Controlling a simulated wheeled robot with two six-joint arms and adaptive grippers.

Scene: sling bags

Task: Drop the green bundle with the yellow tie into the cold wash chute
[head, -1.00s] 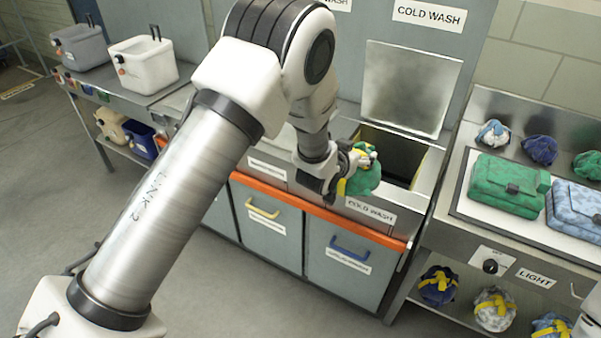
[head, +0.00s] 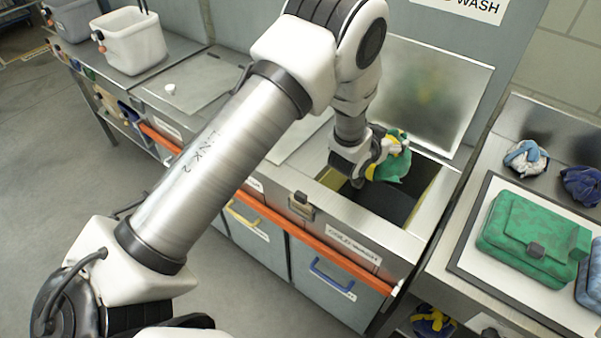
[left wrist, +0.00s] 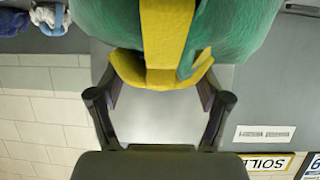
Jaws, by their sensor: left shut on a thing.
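The green bundle with the yellow tie (head: 393,163) is held by my left gripper (head: 372,158), above the open chute (head: 400,203). In the left wrist view the bundle (left wrist: 235,28) fills the top, with the fingers (left wrist: 158,95) closed on its yellow tie (left wrist: 165,45). The chute is a dark rectangular opening with its metal lid (head: 430,98) raised behind it. The label on its front (head: 353,245) is too blurred to read; the sign above (head: 470,5) shows the word WASH. My right gripper is not in view.
At the right, a counter holds a green bag (head: 530,235) on a white tray (head: 480,268), with a white-and-blue bundle (head: 525,157) and a dark blue bundle (head: 582,185) behind. An orange rail (head: 310,232) runs along the front of the chute cabinet. A closed lid (head: 190,82) lies farther left.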

